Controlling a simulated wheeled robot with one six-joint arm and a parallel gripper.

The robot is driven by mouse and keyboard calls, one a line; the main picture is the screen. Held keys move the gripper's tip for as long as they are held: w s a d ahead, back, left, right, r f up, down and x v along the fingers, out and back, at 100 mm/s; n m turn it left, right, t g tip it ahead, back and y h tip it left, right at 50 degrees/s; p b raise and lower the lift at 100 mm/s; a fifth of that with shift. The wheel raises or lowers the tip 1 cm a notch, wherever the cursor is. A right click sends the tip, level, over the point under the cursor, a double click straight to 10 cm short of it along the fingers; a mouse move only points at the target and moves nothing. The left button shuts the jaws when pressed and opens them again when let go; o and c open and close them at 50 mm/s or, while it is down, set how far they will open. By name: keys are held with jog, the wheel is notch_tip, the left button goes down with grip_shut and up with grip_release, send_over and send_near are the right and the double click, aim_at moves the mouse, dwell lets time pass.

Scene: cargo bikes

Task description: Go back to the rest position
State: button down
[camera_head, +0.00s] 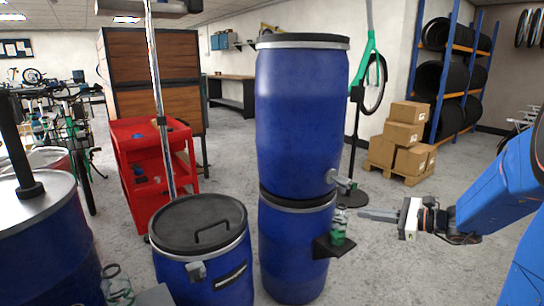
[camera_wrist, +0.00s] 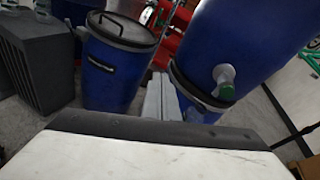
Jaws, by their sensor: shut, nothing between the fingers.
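My gripper (camera_head: 362,215) is at the right of the head view, on my blue arm, with its fingers pointing left. It is shut and empty, its fingers together; the closed fingers (camera_wrist: 161,97) also show in the wrist view. A stack of two blue drums (camera_head: 300,130) stands left of it. A grey tap (camera_head: 341,180) sticks out of the upper drum; it shows with a green part in the wrist view (camera_wrist: 224,80). A glass bottle with green contents (camera_head: 338,227) stands upright on a small black shelf (camera_head: 330,248) below the tap, just left of my fingertips and apart from them.
A short blue drum with a black lid (camera_head: 203,225) stands left of the stack, and another blue drum (camera_head: 45,245) at the far left. A red tool cart (camera_head: 150,165) is behind. Cardboard boxes (camera_head: 405,135) on a pallet and a tyre rack (camera_head: 455,70) stand back right. The floor behind my gripper is open.

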jog(key=s+a+f+n+g+h, duration=0.1)
jog(key=s+a+n+g+h, duration=0.15)
jog(key=s+a+n, duration=0.55)
jog(key=s+a+f+n+g+h, duration=0.1)
jog(key=s+a+n+g+h, duration=0.2)
jog(key=s, duration=0.8)
jog(key=s+d+n+t+h, duration=0.1)
jog(key=s+d+n+h, duration=0.5)
jog(key=s+d+n, duration=0.3)
jog(key=s+n, duration=0.2)
jog(key=s, duration=0.2)
jog(key=shift+h, duration=0.35)
